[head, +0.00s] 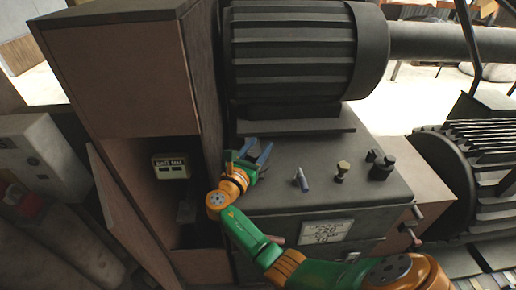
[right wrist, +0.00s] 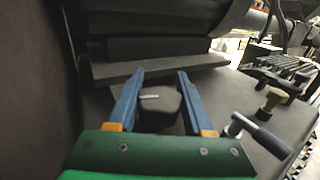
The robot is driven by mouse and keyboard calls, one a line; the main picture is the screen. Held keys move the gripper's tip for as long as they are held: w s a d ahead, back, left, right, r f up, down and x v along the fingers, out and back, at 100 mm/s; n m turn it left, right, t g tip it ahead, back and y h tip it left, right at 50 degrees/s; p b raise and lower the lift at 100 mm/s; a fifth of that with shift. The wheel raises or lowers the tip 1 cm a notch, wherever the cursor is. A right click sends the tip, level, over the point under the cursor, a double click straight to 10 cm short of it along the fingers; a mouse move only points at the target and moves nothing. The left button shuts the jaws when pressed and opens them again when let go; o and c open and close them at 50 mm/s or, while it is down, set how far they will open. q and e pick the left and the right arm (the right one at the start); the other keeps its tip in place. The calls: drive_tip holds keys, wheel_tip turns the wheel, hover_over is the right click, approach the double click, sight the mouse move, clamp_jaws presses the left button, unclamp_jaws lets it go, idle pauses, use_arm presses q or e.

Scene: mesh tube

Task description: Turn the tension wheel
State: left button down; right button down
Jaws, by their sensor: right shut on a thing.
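My right gripper (head: 251,153) reaches over the left part of the machine's dark top plate (head: 330,205). In the right wrist view, its blue fingers (right wrist: 158,95) stand on either side of a dark rounded knob (right wrist: 161,108) with a pale line on its top. The gripper is shut on this knob, which the hand hides in the head view. A black round knob (head: 381,167) stands at the right of the plate. No label marks either knob as the tension wheel. My left gripper is not in view.
A brown cabinet (head: 120,55) stands close on the left.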

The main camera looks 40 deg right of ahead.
sight(251, 159)
drive_tip(key=shift+c, duration=1.5)
unclamp_jaws()
drive_tip(key=shift+d+f, duration=0.1)
drive_tip(key=shift+b+v, duration=0.45)
drive_tip(key=shift+v, duration=3.1)
